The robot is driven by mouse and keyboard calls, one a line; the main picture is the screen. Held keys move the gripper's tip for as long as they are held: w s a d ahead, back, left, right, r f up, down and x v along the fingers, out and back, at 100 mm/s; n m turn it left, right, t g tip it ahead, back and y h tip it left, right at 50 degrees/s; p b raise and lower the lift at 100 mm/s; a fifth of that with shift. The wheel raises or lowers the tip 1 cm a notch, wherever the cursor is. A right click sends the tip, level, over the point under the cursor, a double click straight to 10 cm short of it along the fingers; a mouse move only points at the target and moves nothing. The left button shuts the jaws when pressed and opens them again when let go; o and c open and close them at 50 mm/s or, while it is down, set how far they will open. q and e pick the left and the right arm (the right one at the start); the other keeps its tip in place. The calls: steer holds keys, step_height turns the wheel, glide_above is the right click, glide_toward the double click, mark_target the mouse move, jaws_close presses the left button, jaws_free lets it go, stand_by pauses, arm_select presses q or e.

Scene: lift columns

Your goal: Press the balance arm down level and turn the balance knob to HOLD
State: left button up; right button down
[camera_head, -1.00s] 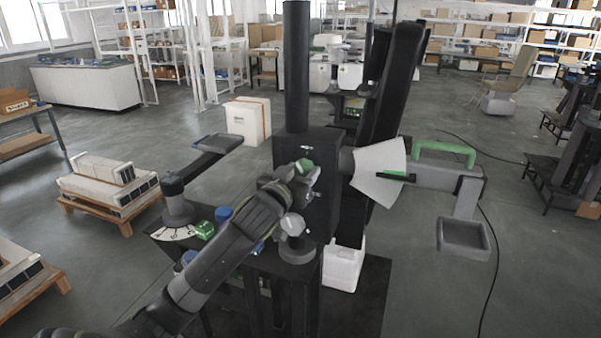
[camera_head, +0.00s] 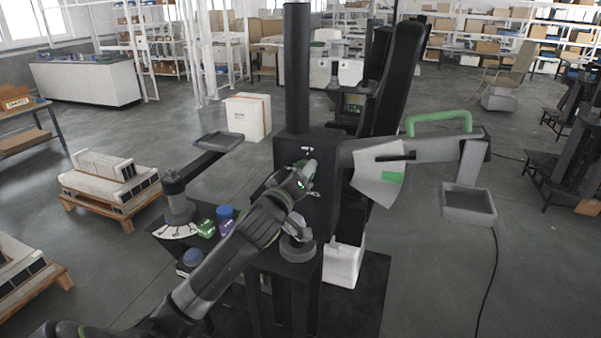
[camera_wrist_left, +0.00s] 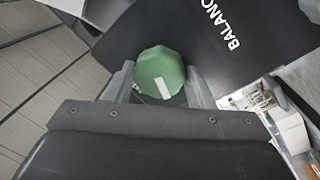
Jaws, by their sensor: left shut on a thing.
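The balance arm (camera_head: 430,150) is a grey beam on the right of the black column, tilted slightly up to the right. A green handle (camera_head: 440,120) is on top and a grey pan (camera_head: 468,204) hangs from its end. A pale fan-shaped scale (camera_head: 372,184) has a green mark (camera_head: 392,177); the dark pointer (camera_head: 396,157) lies above it. My left gripper (camera_head: 306,172) is at the column's front, shut on the green balance knob (camera_wrist_left: 158,72). The knob's white line points down and slightly right in the wrist view, below the lettering "BALANC". My right gripper is out of view.
A small grey tray (camera_head: 218,141) on a dark arm, a dial with a post (camera_head: 178,205), and green and blue weights (camera_head: 226,213) are left of my left arm. Floor right of the pan is open.

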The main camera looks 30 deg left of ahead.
arm_select(q)
steer(key=shift+n, duration=2)
steer(key=o, duration=1)
steer(key=shift+c, duration=0.2)
steer(key=s+d+f, duration=0.1)
steer(key=s+d, duration=0.2)
steer(key=s, duration=1.4)
steer(key=shift+d+f, duration=0.15)
